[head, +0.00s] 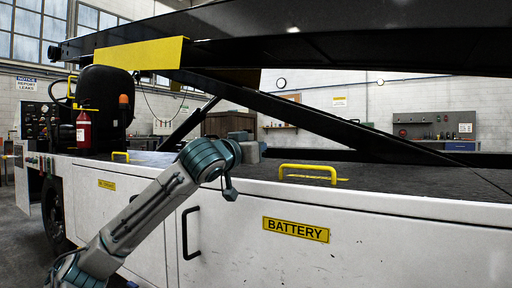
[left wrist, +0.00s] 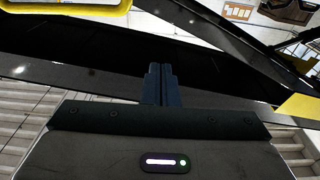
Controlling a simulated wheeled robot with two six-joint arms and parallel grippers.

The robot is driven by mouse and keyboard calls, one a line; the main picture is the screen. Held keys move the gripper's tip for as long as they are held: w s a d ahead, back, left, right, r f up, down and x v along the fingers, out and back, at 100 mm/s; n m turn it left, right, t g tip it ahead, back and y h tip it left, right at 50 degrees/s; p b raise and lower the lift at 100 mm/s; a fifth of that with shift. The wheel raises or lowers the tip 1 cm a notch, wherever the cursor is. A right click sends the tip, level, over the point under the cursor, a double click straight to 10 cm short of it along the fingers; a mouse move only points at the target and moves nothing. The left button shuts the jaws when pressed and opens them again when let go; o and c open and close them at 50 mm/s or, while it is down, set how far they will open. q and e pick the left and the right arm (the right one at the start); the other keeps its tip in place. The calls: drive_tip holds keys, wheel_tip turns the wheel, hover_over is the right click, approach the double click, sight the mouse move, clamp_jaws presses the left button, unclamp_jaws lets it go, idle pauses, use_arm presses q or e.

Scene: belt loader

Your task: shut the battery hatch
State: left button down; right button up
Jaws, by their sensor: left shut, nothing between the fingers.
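The battery hatch (head: 380,252) is the white panel on the loader's side in the head view. It carries a yellow BATTERY label (head: 295,229) and a black vertical handle (head: 190,232) near its left edge. It looks flush or nearly flush with the side; I cannot tell whether it is fully closed. My left arm reaches up in front of the loader, left of the handle, with its wrist above the deck edge. In the left wrist view my left gripper (left wrist: 161,84) is shut and empty, its fingers together against the dark loader structure. My right gripper is out of view.
A yellow grab rail (head: 310,172) stands on the dark deck above the hatch. The black conveyor boom (head: 340,35) and its sloping strut hang over the deck. A red extinguisher (head: 83,130) stands at the left. The area before the hatch's label is clear.

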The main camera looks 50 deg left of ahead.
use_arm(q)
drive_tip(key=f+b+v, duration=0.1)
drive_tip(key=b+v, duration=0.7)
drive_tip(key=v, duration=0.1)
drive_tip(key=shift+s+f, duration=0.15)
drive_tip(key=shift+f, duration=0.05)
